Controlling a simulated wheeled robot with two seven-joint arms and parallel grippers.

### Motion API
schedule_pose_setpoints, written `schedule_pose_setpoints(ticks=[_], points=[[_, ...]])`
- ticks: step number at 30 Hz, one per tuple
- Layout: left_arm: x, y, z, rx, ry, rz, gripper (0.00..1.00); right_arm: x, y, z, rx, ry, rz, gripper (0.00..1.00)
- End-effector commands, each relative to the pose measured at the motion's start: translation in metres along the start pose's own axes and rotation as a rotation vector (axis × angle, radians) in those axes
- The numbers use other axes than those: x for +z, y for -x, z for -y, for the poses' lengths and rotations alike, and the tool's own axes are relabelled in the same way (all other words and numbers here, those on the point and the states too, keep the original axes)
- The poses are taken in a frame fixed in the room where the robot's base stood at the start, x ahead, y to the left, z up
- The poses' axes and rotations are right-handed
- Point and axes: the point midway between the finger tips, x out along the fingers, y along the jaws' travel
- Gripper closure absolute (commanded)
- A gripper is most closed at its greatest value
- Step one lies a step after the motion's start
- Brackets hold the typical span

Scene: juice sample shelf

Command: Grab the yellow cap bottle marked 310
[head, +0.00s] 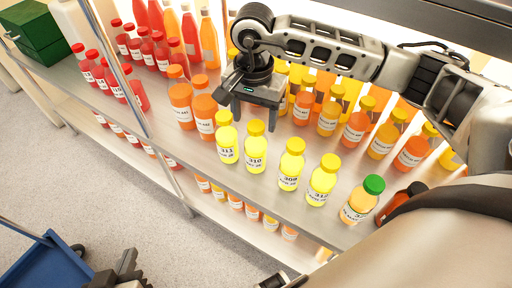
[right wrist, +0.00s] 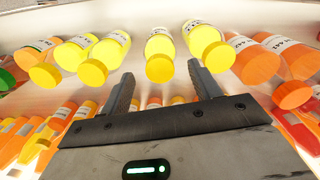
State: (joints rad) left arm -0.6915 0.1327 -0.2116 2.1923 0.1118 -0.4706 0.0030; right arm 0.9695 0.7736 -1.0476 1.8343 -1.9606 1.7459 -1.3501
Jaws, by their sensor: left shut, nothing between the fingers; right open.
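My left gripper (head: 126,268) is shut and empty, low at the bottom left.
Orange bottles (head: 204,117) stand left of 311, and more yellow and orange bottles stand behind. A metal shelf post (head: 130,80) is at the left. The shelf's front edge is free.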

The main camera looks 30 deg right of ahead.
Motion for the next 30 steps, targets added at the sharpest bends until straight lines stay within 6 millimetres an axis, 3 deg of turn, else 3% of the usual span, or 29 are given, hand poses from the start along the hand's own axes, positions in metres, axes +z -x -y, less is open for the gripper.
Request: schedule_pose_setpoints(ticks=[3,11,18,28,29,30], points=[[0.002,0.0,0.0,-0.001,0.0,0.004,1.0,0.001,-0.02,0.0,0.003,0.001,0.003,0.37],[0.005,0.001,0.0,-0.002,0.001,0.013,1.0,-0.001,-0.038,-0.001,0.002,-0.001,0.004,0.37],[0.006,0.002,0.0,-0.005,-0.004,0.019,1.0,-0.006,-0.073,-0.002,0.001,0.0,0.005,0.37],[0.006,0.002,0.0,-0.005,-0.004,0.019,1.0,-0.006,-0.083,-0.002,-0.001,0.001,0.002,0.37],[0.005,0.001,0.0,-0.004,-0.004,0.018,1.0,-0.006,-0.083,-0.002,-0.001,0.001,0.002,0.4],[0.005,0.001,0.0,-0.004,-0.004,0.017,1.0,-0.006,-0.083,-0.002,-0.001,0.0,0.002,0.51]])
